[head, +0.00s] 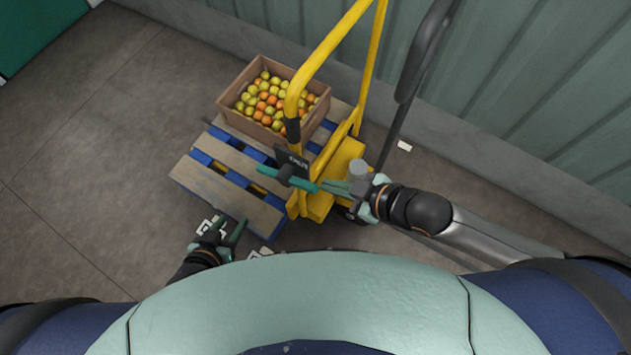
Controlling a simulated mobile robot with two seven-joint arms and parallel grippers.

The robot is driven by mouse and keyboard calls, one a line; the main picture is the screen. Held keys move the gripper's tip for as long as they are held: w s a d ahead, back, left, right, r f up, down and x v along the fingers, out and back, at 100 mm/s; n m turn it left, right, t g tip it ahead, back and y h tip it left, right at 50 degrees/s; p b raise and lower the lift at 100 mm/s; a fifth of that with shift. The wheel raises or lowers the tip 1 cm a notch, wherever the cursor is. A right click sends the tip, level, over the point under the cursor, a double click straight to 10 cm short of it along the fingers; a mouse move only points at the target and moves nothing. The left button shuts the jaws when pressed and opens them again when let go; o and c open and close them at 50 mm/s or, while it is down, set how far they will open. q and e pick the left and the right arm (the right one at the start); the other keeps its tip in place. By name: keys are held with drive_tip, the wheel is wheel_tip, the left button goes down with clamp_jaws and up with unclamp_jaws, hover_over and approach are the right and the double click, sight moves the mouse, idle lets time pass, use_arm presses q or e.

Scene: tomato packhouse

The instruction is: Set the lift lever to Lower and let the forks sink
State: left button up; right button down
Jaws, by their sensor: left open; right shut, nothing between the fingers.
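A yellow lift truck (343,163) stands at centre, its tall yellow frame leaning up and right. A small dark label plate (290,158) is on it; its lettering is too small to read. My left gripper (230,229) is open and empty, low in front of the pallet. The forks are hidden at the pallet.
A grey corrugated wall (530,90) runs along the back right. A small white piece (404,146) lies on the floor near it. The floor at left is clear.

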drive_tip(key=shift+s, duration=0.1)
idle(0.3)
drive_tip(key=b, duration=0.1)
hover_over(312, 189)
drive_tip(key=a, duration=0.2)
wheel_tip(312, 189, down, 7)
drive_tip(key=shift+d+f, duration=0.55)
drive_tip(key=shift+f, duration=0.35)
drive_tip(key=shift+d+f, duration=0.25)
drive_tip(key=shift+f, duration=0.2)
drive_tip(key=shift+f+b, duration=0.1)
drive_tip(key=shift+b, duration=0.2)
drive_tip(key=shift+d+f+y+b, duration=0.15)
drive_tip(key=shift+f+y+b, duration=0.05)
drive_tip(key=shift+y+b, duration=0.2)
